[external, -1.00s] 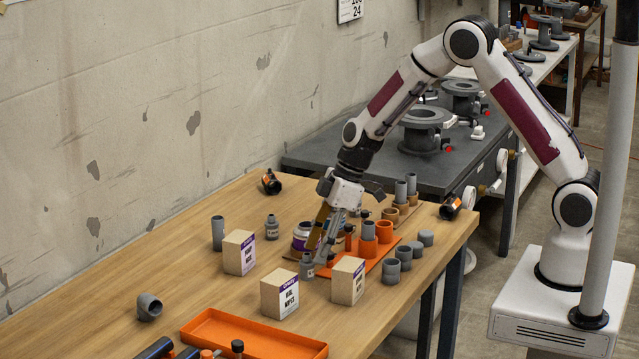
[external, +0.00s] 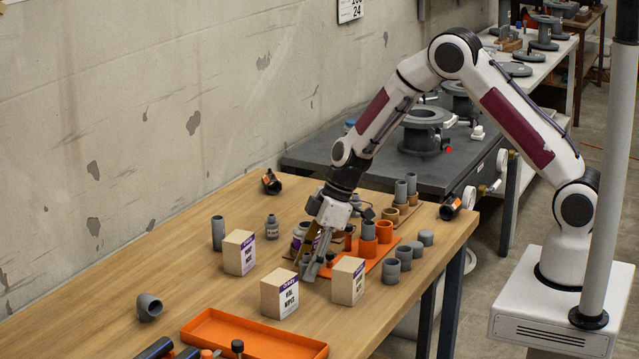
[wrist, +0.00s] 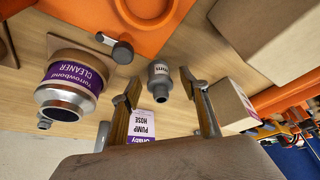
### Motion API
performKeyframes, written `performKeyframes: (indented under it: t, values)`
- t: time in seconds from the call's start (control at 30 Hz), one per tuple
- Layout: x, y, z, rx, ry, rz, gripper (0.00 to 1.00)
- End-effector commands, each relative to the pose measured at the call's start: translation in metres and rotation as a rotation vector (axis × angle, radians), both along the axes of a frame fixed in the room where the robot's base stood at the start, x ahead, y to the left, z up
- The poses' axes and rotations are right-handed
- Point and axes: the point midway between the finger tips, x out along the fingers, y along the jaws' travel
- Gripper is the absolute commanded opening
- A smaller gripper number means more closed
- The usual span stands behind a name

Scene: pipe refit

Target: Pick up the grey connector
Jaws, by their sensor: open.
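The grey connector (wrist: 159,78), a short stepped piece with a pale label, is between the two fingers of my open gripper (wrist: 163,92) in the wrist view. A gap shows on each side of it. In the external view my gripper (external: 311,262) is low over the table, behind two boxes, and its fingers mostly hide the connector. A similar grey labelled piece (external: 272,228) stands farther back on the table.
Two pale boxes (external: 279,297) (external: 348,281) stand close in front of my gripper. A cleaner can (wrist: 70,88) is beside it. An orange mat (external: 376,257) with pipe pieces lies to the right, an orange tray (external: 255,341) in front.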

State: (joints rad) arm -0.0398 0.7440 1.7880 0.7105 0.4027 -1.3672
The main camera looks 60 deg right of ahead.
Motion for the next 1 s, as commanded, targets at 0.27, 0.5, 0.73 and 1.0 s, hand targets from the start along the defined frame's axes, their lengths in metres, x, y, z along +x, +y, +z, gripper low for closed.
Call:
performKeyframes:
  t: [0.27,0.5,0.73,1.0]
  values:
    - [0.0,0.0,0.0,0.0,0.0,0.0,0.05]
    - [0.0,0.0,0.0,0.0,0.0,0.0,0.02]
    - [0.0,0.0,0.004,0.0,-0.001,0.001,0.02]
    - [0.001,0.0,0.027,0.0,-0.004,0.001,0.02]
